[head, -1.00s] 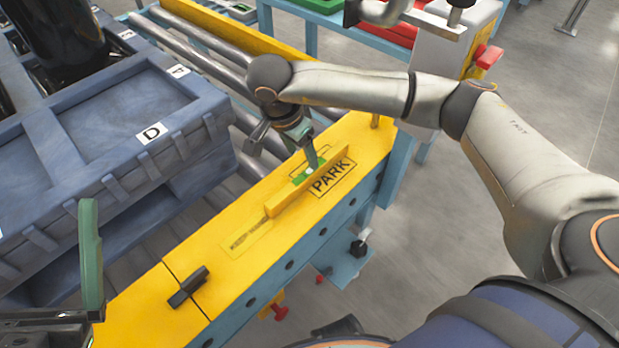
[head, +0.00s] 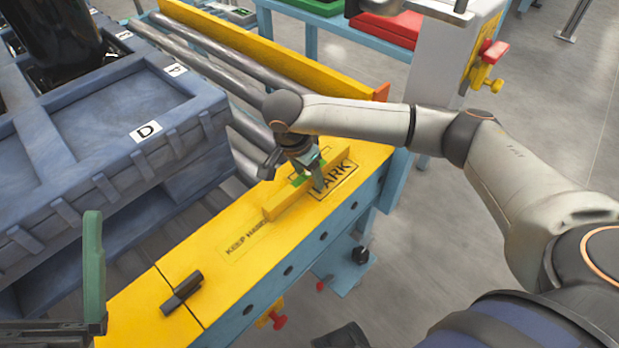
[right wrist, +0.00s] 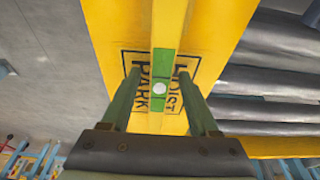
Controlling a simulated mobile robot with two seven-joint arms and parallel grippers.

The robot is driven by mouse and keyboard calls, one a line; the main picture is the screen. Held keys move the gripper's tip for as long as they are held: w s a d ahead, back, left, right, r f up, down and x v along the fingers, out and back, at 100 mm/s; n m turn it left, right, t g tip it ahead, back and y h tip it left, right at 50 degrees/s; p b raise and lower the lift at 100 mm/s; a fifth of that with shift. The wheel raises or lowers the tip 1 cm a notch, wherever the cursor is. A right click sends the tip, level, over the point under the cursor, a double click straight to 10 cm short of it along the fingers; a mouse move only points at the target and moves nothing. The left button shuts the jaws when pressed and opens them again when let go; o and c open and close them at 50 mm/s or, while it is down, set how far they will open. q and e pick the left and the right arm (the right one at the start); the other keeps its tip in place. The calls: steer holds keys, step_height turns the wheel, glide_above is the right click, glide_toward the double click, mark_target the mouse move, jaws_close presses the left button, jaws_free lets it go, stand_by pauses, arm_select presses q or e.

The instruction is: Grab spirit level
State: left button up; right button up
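The spirit level (head: 288,200) is a yellow bar with a green middle section. It lies on the yellow beam top, partly over the PARK lettering. My right gripper (head: 316,178) is down at its green section, hiding part of it. In the right wrist view the level (right wrist: 168,35) runs between the two green fingers of the gripper (right wrist: 159,75). The fingers stand apart on either side, with a visible gap on the left. My left gripper (head: 94,265) shows at the lower left with one green upright finger; its other finger cannot be made out.
A black clamp-like piece (head: 181,293) lies on the yellow beam (head: 215,270) near its front end. A blue-grey pallet (head: 110,130) marked D stands at left, beside metal rollers (head: 215,62). A red tray (head: 385,28) sits at the back.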

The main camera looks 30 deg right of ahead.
jaws_close()
steer(key=shift+r, duration=0.1)
stand_by(0.6)
